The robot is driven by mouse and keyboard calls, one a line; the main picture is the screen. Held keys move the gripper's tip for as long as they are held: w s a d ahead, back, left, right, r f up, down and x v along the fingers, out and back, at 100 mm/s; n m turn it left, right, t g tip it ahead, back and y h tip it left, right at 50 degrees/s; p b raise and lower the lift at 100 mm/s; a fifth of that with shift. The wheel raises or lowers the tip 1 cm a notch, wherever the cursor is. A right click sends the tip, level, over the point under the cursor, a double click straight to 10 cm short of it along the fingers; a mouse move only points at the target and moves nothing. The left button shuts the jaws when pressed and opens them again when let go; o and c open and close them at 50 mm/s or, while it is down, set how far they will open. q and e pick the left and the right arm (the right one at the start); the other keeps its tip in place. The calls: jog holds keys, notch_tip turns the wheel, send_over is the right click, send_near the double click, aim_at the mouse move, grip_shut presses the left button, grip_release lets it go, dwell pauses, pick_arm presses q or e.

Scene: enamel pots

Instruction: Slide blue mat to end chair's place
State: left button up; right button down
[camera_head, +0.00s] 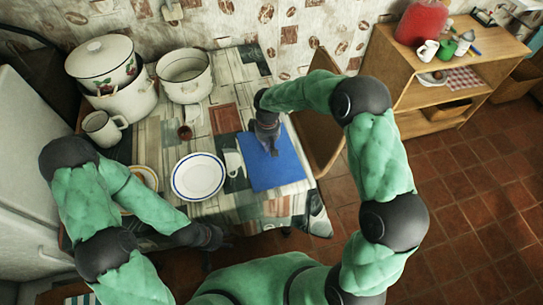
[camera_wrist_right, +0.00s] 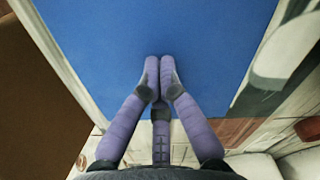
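The blue mat (camera_head: 284,171) lies flat on the table at its right end; it also fills the middle of the right wrist view (camera_wrist_right: 150,30). A wooden chair (camera_head: 319,140) stands at the table's right end, beside the mat. My right gripper (camera_head: 272,149) is over the mat's upper part, fingers pointing down. In the right wrist view its fingertips (camera_wrist_right: 160,75) are together with nothing seen between them. They look at or close to the mat; contact is unclear. My left gripper (camera_head: 218,237) is by the table's front edge, away from the mat, its fingers too unclear to read.
A white plate (camera_head: 198,176) and a cup (camera_head: 233,163) stand just left of the mat. A mug (camera_head: 103,127), pots (camera_head: 184,75) and a small brown object (camera_head: 185,132) are further left. A wooden shelf (camera_head: 450,75) stands right of the chair.

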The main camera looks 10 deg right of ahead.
jog(key=shift+w+a+f, duration=0.1)
jog(key=shift+w, duration=1.55)
jog(key=shift+w+a+r+p, duration=0.1)
jog(key=shift+w+p, duration=0.05)
jog(key=shift+w, duration=1.2)
jog(key=shift+w+r+p, duration=0.1)
jog(key=shift+w+p, duration=0.05)
jog(key=shift+w, duration=1.2)
jog(key=shift+w+a+f, duration=0.1)
jog(key=shift+w, duration=1.65)
notch_tip(320, 180, up, 7)
jog(key=p, duration=0.4)
jog(key=shift+s, duration=0.1)
